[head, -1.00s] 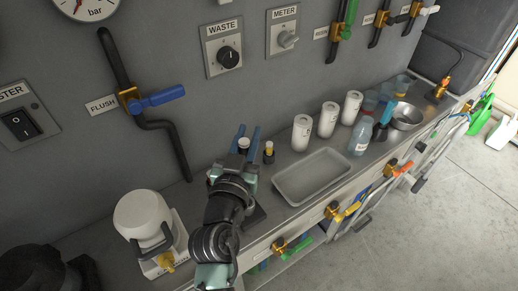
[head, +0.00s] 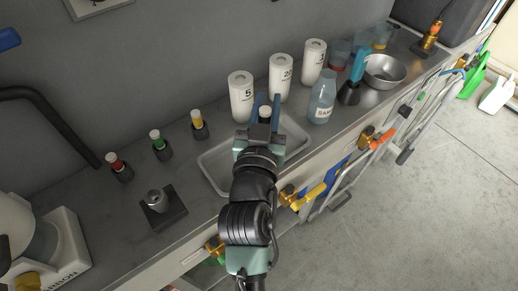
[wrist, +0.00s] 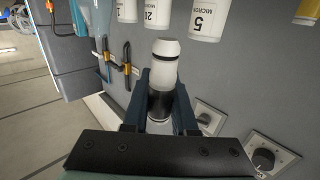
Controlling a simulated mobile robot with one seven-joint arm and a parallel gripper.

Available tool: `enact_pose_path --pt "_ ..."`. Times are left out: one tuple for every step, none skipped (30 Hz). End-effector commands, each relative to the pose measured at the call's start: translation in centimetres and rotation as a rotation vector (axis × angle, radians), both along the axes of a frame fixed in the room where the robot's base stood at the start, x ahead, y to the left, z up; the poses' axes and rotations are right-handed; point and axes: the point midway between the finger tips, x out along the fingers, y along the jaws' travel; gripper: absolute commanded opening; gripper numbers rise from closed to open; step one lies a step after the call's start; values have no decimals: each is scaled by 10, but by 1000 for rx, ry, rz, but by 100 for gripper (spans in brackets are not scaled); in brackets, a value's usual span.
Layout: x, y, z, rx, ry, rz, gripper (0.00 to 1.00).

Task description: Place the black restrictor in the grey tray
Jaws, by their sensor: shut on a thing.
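The grey tray (head: 216,172) lies on the steel counter, partly hidden by my arm in the head view. My gripper (head: 265,106) is over the tray's far side in that view, its blue fingers shut on a small cylinder with a white top (head: 265,113). In the wrist view my gripper (wrist: 161,90) grips this restrictor (wrist: 164,72), which has a pale body, a thin black band near its end and a black section between the fingers. Its height above the tray is hard to tell.
Restrictors with red (head: 116,161), green (head: 157,138) and yellow (head: 197,118) tops stand to the left. Several white filter cartridges (head: 241,98) stand behind the tray. A clear bottle (head: 322,100) and a metal bowl (head: 385,72) are to the right.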

Motion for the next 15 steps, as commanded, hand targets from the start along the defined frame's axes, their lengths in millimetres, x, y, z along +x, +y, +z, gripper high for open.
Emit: enact_pose_path --pt "0 -1 -11 0 2 -2 0" --pt "0 -2 -16 0 3 -2 0" --pt "0 -2 -24 -2 3 -3 0" --pt "0 -2 -29 -1 3 -2 0" --pt "0 -2 -35 -2 3 -2 0" --pt "0 -2 -40 -1 2 -2 0" --pt "0 -2 -44 -1 2 -2 0" --pt "0 -2 -46 -1 2 -3 0" --pt "0 -2 -49 -1 1 -2 0" --pt "0 -2 -51 -1 1 -2 0" --pt "0 -1 -54 0 1 -2 0" --pt "0 -2 -60 0 2 -2 0" --pt "0 -2 -65 -1 2 -2 0" --pt "0 -1 -71 -1 3 -2 0" --pt "0 -1 -78 -2 3 -2 0"
